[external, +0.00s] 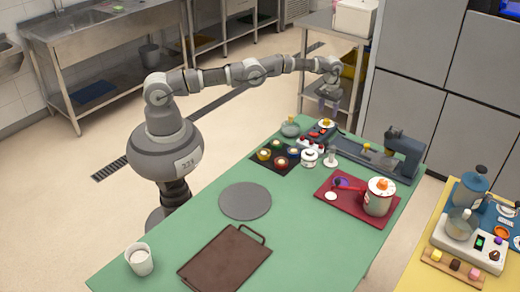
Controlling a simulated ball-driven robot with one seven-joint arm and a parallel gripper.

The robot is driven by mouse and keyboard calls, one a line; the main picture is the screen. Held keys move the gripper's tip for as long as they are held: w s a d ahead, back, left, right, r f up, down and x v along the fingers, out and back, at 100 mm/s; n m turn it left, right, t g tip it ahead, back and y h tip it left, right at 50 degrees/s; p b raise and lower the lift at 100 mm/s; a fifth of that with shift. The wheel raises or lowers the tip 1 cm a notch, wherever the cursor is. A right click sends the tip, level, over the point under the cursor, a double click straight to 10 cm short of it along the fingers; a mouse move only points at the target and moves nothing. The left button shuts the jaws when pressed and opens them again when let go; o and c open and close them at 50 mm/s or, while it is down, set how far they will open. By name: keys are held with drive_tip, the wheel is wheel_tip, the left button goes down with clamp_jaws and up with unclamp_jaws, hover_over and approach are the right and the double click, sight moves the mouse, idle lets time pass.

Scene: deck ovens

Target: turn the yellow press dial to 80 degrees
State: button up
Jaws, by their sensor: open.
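My gripper (330,108) hangs fingers down past the far end of the green table. It is open with nothing visible between its fingers. A grey press-like machine (405,157) stands at the table's far right corner, with a small yellow part (366,147) on its long base. A small round yellow-orange knob (326,123) on a pale base sits just below my gripper in the picture, apart from the fingers as far as I can tell. Both are too small to tell for sure which is the yellow press dial, and no dial angle can be read.
On the green table (180,225) are a dark tray of coloured pots (258,147), a white lidded jar (309,158), a red tray (337,205) with a pot (378,198), a grey disc (245,201), a brown board (225,262) and a white cup (139,259). Tall grey cabinets (408,95) stand behind.

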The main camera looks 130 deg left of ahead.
sight(327, 120)
wheel_tip(327, 120, down, 5)
drive_tip(key=shift+b, duration=0.6)
drive_tip(key=c, duration=1)
